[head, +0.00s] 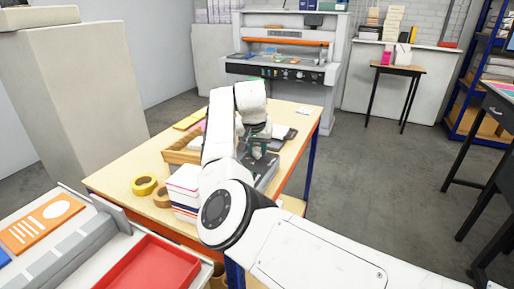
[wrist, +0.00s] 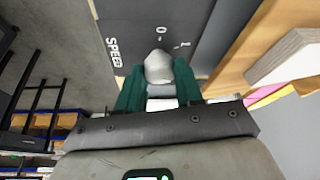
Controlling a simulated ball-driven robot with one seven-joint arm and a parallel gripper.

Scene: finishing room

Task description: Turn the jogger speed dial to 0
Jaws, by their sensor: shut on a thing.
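The jogger's dark grey panel (wrist: 92,22) fills the upper middle of the wrist view, with the word SPEED and a 0 printed in white. The light grey speed dial (wrist: 158,64) stands on it, its narrower end towards the printed marks. I cannot tell exactly which mark it points at. My gripper (wrist: 159,80), with dark green fingers, is shut on the dial, one finger on each side. In the head view my gripper (head: 258,149) is over the dark jogger (head: 267,172) on the wooden table; my arm hides part of it, and the dial is not visible there.
The table (head: 128,166) also carries a wooden tray (head: 178,151), a stack of paper pads (head: 184,190) and a yellow tape roll (head: 144,185). A large cutting machine (head: 290,50) stands behind.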

